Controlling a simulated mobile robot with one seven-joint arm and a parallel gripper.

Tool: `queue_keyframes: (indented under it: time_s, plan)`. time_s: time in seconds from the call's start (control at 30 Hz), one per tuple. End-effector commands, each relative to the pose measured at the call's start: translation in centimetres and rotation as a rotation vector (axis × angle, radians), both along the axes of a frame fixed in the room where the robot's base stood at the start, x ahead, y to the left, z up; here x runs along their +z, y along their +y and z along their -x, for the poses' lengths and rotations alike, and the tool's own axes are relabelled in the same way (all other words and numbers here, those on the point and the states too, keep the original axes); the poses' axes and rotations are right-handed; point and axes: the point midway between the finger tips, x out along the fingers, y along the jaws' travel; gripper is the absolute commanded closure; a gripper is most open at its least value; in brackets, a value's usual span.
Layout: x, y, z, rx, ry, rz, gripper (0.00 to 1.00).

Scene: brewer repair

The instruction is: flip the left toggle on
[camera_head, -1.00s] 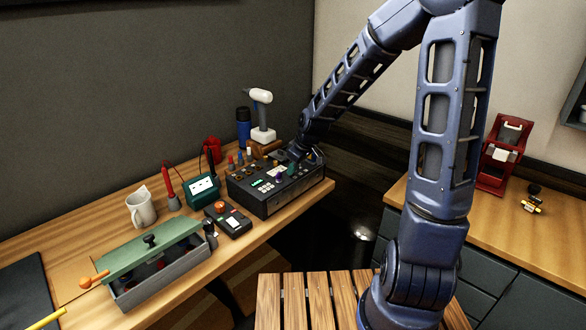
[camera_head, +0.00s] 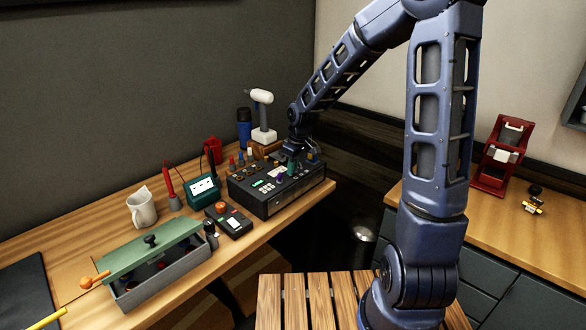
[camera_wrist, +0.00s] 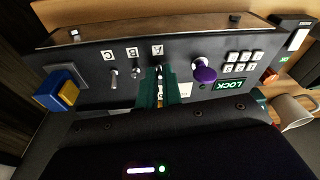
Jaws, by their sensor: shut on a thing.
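The dark control box (camera_head: 262,208) stands at the right end of the left bench. In the wrist view its panel (camera_wrist: 90,60) appears upside down, with toggles under the letters A, B and C. The toggle at A (camera_wrist: 159,72), beside the purple knob (camera_wrist: 204,74), is the left one as the panel reads. My gripper (camera_wrist: 159,92) has its green fingers shut on this toggle, hiding much of its lever. Toggle B (camera_wrist: 135,73) and toggle C (camera_wrist: 113,78) stand free beside it. In the head view my gripper (camera_head: 291,163) is small, at the panel.
A blue and yellow block (camera_wrist: 58,92) sits at the panel's far side from the knob. A green LOCK display (camera_wrist: 230,85) and keypad (camera_wrist: 240,61) lie past the knob. A mug (camera_head: 142,208), green meter (camera_head: 203,188) and a handheld box with an orange button (camera_head: 230,219) stand nearby.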

Motion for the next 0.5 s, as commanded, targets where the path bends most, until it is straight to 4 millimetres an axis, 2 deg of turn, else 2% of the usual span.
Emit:
queue_keyframes:
  time_s: [0.5]
  plan:
    - [-0.03,1.11,-1.05,0.002,0.247,0.247,1.0]
